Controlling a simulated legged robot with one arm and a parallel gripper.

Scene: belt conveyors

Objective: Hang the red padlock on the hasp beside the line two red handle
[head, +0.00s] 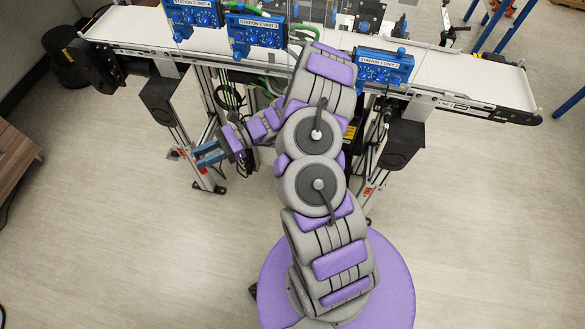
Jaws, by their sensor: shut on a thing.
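My gripper (207,154), with blue fingers, is at the left of my arm, in front of the conveyor's left leg. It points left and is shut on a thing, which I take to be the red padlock. A small red patch shows right by the fingers, but I cannot tell whether it is the padlock or a label on the leg behind. The line two red handle and its hasp cannot be made out. My arm covers the middle of the conveyor front.
A white belt conveyor (470,84) runs across the top. Blue station units, one at left (193,14), one beside it (256,32) and one at right (384,68), sit along its front edge. Black boxes (402,143) hang below. A wooden cabinet (14,165) stands far left. The front floor is clear.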

